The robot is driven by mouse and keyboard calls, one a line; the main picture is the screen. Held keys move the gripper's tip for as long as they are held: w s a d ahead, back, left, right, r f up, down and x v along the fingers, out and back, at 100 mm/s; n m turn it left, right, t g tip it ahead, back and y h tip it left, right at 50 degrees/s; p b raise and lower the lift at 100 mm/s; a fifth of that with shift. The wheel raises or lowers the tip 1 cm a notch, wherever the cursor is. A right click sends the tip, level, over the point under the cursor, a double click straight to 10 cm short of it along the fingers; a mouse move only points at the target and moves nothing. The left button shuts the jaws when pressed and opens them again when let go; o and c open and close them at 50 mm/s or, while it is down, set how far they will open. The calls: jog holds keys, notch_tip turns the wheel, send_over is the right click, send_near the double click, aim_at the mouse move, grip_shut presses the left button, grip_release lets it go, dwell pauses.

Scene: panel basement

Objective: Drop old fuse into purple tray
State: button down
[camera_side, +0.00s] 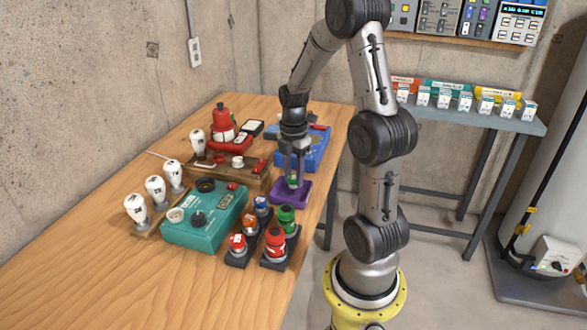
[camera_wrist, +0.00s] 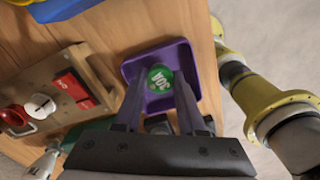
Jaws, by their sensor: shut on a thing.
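The purple tray (camera_side: 276,191) lies on the wooden table near its right edge, and it also shows in the wrist view (camera_wrist: 188,55). My gripper (camera_side: 293,180) points down over the tray. It is shut on the old fuse (camera_wrist: 159,78), whose round green end with white lettering shows between the fingertips (camera_wrist: 157,90). In the side view only a small green bit of the fuse (camera_side: 293,181) shows between the fingers. The fuse is above or inside the tray; I cannot tell whether it touches the tray floor.
A teal box (camera_side: 205,220) and dark racks of coloured fuses (camera_side: 277,240) stand in front of the tray. A blue bin (camera_side: 312,150) is behind it, and a wooden fuse board (camera_side: 232,176) is to its left. White bulb-like parts (camera_side: 155,190) stand farther left.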

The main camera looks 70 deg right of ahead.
aim_at(293, 177)
jog(key=shift+c, duration=2.1)
grip_release()
notch_tip(293, 177, up, 14)
jog(key=shift+w+f, duration=0.1)
jog(key=shift+f, duration=0.05)
